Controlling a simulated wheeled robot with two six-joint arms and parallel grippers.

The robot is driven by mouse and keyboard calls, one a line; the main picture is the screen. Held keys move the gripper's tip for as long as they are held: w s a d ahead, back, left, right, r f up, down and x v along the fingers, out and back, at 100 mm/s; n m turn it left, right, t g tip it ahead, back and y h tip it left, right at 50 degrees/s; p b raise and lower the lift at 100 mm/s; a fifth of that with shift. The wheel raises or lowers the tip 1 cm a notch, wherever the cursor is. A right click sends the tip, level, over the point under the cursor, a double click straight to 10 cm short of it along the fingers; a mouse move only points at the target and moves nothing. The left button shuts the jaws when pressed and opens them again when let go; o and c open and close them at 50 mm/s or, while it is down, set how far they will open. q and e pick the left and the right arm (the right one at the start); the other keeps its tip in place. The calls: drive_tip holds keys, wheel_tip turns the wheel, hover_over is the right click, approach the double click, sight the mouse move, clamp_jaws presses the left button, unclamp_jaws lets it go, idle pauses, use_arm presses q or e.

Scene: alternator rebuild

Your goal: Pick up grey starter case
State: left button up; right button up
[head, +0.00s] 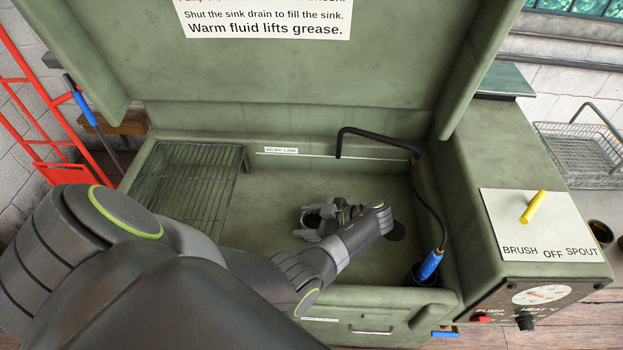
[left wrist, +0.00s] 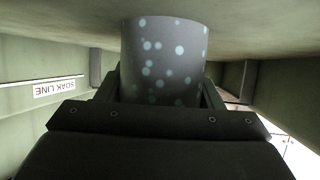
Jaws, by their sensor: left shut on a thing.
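The grey starter case (head: 316,221) is in the green sink basin, partly hidden by my left wrist and gripper. In the left wrist view the case (left wrist: 165,62) is a grey cylinder with pale round spots, between my dark gripper fingers. My left gripper (head: 340,212) is low in the basin and shut on the case. Whether the case touches the basin floor I cannot tell. My right gripper is in neither view.
A wire rack (head: 190,185) fills the left of the sink (head: 270,190). A black hose (head: 378,132) and a blue-handled brush (head: 430,265) are at the right. The raised lid (head: 290,75) stands behind. A dark drain (head: 396,232) lies right of my gripper.

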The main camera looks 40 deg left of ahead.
use_arm(q)
drive_tip(key=shift+r, duration=0.2)
wheel_tip(320, 180, up, 18)
drive_tip(key=p, duration=1.1)
drive_tip(key=shift+p, duration=0.3)
drive_tip(key=shift+f, duration=0.1)
